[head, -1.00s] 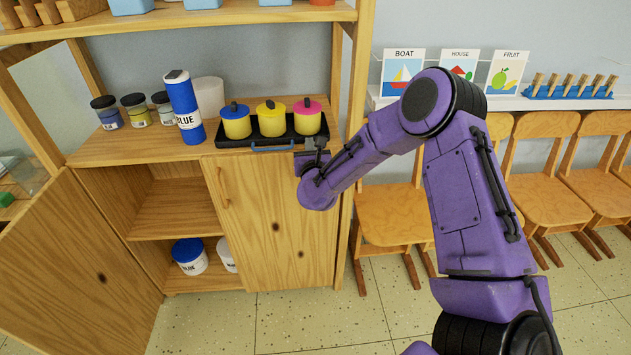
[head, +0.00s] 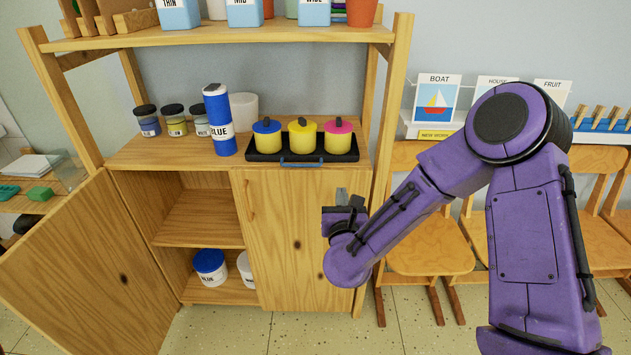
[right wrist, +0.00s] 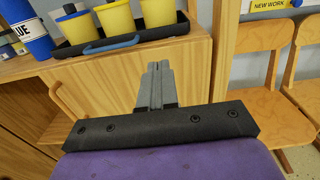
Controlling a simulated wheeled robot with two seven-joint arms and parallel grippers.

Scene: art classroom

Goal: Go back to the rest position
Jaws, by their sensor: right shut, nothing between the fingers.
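My right gripper (head: 343,197) is shut and empty, in front of the closed right cabinet door (head: 293,235) and below the black tray. It stands apart from the tray. In the right wrist view the gripper's fingers (right wrist: 154,86) are together with nothing between them. The purple right arm comes in from the right side of the head view. My left gripper is in neither view.
A black tray (head: 262,156) with a blue handle holds three yellow pots (head: 302,139) on the cabinet top. A blue bottle (head: 219,121) stands left of it. The left cabinet door (head: 90,270) is open. Wooden chairs (head: 428,240) line the right wall.

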